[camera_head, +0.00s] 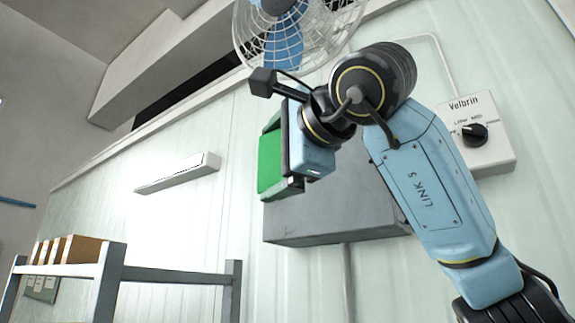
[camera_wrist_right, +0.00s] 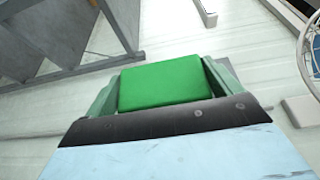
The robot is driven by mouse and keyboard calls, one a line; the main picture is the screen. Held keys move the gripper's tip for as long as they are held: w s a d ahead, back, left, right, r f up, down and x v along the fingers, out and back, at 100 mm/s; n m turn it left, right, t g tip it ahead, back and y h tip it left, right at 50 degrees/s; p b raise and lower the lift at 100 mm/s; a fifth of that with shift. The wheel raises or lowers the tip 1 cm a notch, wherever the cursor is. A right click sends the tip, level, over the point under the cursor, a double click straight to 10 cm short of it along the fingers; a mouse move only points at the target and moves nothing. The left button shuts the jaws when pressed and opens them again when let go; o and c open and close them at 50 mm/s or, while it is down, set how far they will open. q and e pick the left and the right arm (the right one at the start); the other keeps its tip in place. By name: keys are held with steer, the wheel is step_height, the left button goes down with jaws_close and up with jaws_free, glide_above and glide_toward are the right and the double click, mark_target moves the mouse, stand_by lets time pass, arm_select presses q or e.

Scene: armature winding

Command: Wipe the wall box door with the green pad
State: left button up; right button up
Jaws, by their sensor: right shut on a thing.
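The green pad (camera_head: 270,160) is in my right gripper (camera_head: 284,187), in front of the wall box. It also shows in the right wrist view (camera_wrist_right: 165,84), held between the two fingers. The grey wall box (camera_head: 335,215) is mounted on the pale panelled wall, and my right gripper and forearm cover much of its upper part. Its door cannot be made out clearly. I cannot tell whether the pad touches the box. My left gripper is not in view.
A wall fan (camera_head: 300,30) hangs above my right wrist. A white Velbrin control box (camera_head: 477,132) is on the wall at right. A grey shelf rack (camera_head: 165,275) with several cardboard boxes (camera_head: 75,249) stands at lower left. A white wall lamp (camera_head: 178,173) is left of the pad.

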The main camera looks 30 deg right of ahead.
steer(key=s+a, duration=0.3)
steer(key=a, duration=0.5)
steer(key=s+a+p, duration=0.1)
steer(key=s+a, duration=0.2)
steer(key=a, duration=0.4)
steer(key=shift+s+a, duration=0.25)
steer(key=shift+a, duration=0.1)
